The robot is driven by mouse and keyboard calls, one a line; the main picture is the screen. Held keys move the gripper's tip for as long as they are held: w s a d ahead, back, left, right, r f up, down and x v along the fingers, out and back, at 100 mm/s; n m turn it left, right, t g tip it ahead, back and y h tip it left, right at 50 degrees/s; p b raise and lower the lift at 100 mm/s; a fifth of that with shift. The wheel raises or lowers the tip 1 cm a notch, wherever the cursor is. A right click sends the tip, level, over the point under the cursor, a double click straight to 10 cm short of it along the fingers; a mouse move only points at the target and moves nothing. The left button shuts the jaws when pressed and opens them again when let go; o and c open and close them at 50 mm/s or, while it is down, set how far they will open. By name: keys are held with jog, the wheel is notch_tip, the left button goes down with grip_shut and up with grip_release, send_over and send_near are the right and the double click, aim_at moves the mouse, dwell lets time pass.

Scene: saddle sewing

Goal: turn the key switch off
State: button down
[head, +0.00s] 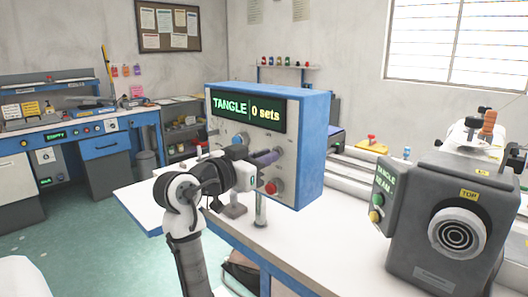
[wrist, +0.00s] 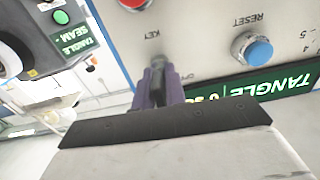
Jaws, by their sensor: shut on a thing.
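The control box (head: 311,145) is blue with a pale front panel and a green display reading "TANGLE 0 sets". My gripper (head: 270,157) reaches the panel from the left, between a blue button (head: 238,138) and a red button (head: 271,187). In the wrist view the picture is upside down, and my purple fingers (wrist: 156,84) are shut at the panel beside the words "KEY" and, partly covered, "OFF". The key is hidden between the fingers, so its angle cannot be told. The blue button (wrist: 252,48) is labelled "RESET".
The box stands over a white table (head: 310,235). A grey machine (head: 430,240) with a round dial and its own "TANGLE SEAM" display stands at the right. A blue workbench (head: 80,130) is at the far left. Open green floor lies left of the table.

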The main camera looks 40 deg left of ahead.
jog(key=n+p, duration=0.1)
jog(key=n, duration=0.1)
jog(key=n+p, duration=0.2)
jog(key=n, duration=0.1)
jog(key=shift+r+n, duration=0.2)
jog(key=shift+n, duration=0.1)
jog(key=shift+f+n+p, duration=0.1)
jog(key=shift+n+p, duration=1.4)
jog(key=shift+n, duration=0.4)
jog(key=c, duration=1.6)
grip_release()
jog(key=shift+f, duration=0.1)
jog(key=shift+o, duration=0.2)
jog(key=s+a+b, duration=0.1)
jog(key=s+b, duration=0.2)
jog(key=s, duration=1)
jog(key=shift+s, duration=0.4)
